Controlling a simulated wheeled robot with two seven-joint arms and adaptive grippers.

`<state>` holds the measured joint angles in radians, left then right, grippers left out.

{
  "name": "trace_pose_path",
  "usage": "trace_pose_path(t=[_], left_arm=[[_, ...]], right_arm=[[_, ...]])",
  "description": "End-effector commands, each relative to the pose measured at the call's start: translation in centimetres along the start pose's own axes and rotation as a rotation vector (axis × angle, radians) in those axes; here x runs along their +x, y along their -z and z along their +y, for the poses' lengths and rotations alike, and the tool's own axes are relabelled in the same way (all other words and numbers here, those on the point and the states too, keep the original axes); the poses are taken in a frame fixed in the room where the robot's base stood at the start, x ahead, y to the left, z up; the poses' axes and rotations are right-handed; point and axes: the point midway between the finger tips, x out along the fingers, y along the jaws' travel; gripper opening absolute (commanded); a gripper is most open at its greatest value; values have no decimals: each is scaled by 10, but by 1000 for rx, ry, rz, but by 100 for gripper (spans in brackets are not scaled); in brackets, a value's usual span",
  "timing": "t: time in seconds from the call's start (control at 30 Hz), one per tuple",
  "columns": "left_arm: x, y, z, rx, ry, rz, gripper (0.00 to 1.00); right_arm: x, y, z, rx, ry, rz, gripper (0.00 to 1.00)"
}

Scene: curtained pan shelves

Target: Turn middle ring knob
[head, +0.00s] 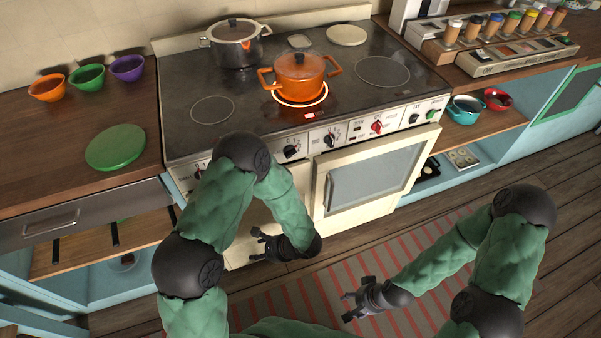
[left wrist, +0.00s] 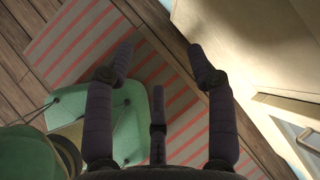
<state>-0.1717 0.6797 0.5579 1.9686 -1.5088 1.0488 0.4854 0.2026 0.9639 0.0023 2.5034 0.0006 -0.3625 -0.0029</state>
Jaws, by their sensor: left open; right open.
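The stove's front panel (head: 345,134) carries a row of knobs. A black knob (head: 291,151), another black knob (head: 329,139), a red knob (head: 377,127), a third black knob (head: 413,118) and a green knob (head: 432,114) show in the head view. My left arm hides part of the panel's left end. Which knob is the middle ring's I cannot tell. My left gripper (head: 255,245) is open and empty, low before the stove, below the knobs and apart from them. In the left wrist view its spread fingers (left wrist: 160,52) hold nothing. My right gripper (head: 353,299) is open and empty over the rug.
An orange pot (head: 300,77) stands on a glowing ring, and a steel pot (head: 236,43) stands behind it. The oven door (head: 375,175) with its handle is below the panel. A counter with bowls and a green board (head: 115,147) is at left.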

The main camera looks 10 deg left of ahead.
Motion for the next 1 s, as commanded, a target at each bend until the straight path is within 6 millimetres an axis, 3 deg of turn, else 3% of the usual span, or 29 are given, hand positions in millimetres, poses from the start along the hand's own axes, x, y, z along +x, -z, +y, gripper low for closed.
trace_pose_path(t=[0.03, 0.2, 0.3, 0.4, 0.5, 0.6, 1.0], left_arm=[[-12, 0, -32, 9, 135, -20, 56], [-69, 3, -126, -16, 573, -60, 56], [-112, 6, -164, -60, 795, -58, 56], [-151, 8, -188, -103, 966, -47, 56], [-178, 8, -201, -140, 1079, -35, 56], [-192, 8, -206, -158, 1136, -26, 56], [-194, 8, -207, -162, 1147, -25, 56]], right_arm=[[-2, 0, -1, 0, 0, 0, 53], [-6, 0, -2, 0, 0, 0, 53], [-8, 0, -3, 0, 0, 0, 53], [-9, 0, -3, 0, 0, 0, 53], [-10, 0, -3, 0, 0, 0, 53], [-10, 0, -4, 0, 0, 0, 53], [-10, 0, -4, 0, 0, 0, 53]])
